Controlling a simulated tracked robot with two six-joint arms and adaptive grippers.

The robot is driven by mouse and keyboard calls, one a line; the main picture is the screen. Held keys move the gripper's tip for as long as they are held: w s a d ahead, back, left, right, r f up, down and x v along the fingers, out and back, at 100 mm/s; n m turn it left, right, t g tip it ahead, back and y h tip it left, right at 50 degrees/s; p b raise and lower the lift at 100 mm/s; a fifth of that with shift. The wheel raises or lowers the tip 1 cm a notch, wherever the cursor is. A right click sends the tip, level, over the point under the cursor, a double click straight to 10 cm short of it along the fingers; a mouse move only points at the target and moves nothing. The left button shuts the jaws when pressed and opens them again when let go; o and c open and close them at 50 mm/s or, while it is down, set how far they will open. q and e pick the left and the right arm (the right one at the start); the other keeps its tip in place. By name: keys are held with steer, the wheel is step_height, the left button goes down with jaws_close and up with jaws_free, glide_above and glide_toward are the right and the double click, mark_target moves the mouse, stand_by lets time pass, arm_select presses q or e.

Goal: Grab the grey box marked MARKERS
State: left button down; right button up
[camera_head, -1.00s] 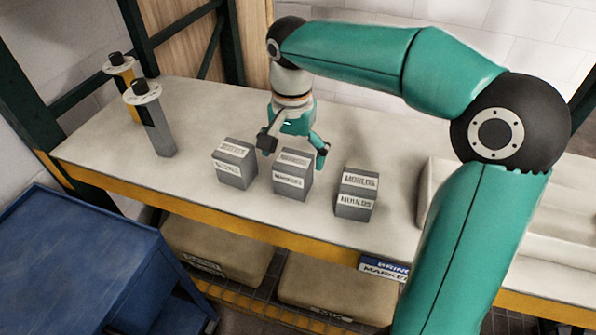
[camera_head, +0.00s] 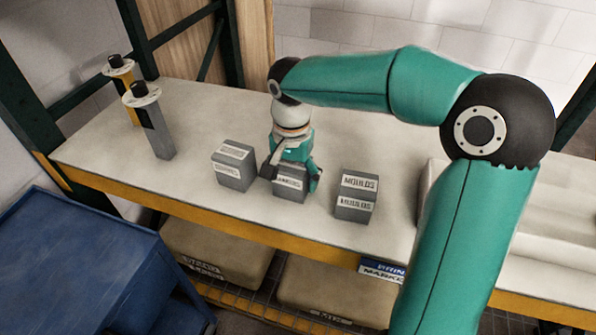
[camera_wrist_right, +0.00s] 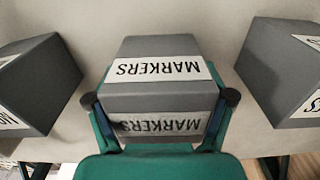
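The grey box marked MARKERS (camera_wrist_right: 160,88) stands upright on the bench, centred in the right wrist view, with its label readable upside down on the top and front. It is the middle of three grey boxes in the head view (camera_head: 289,186). My right gripper (camera_head: 292,177) is lowered over it from above, and hides much of it in the head view. In the right wrist view the fingertips (camera_wrist_right: 160,99) are spread, one at each side of the box, very close to its sides; contact is not clear. My left gripper is not in view.
A grey box (camera_head: 233,165) stands left of it and one marked MOULDS (camera_head: 357,196) stands right, both close to the fingers. A pale tray (camera_head: 428,185) is at right. A blue cabinet (camera_head: 80,262) stands in front.

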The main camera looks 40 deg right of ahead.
steer(key=c, duration=0.8)
steer(key=shift+o, duration=0.2)
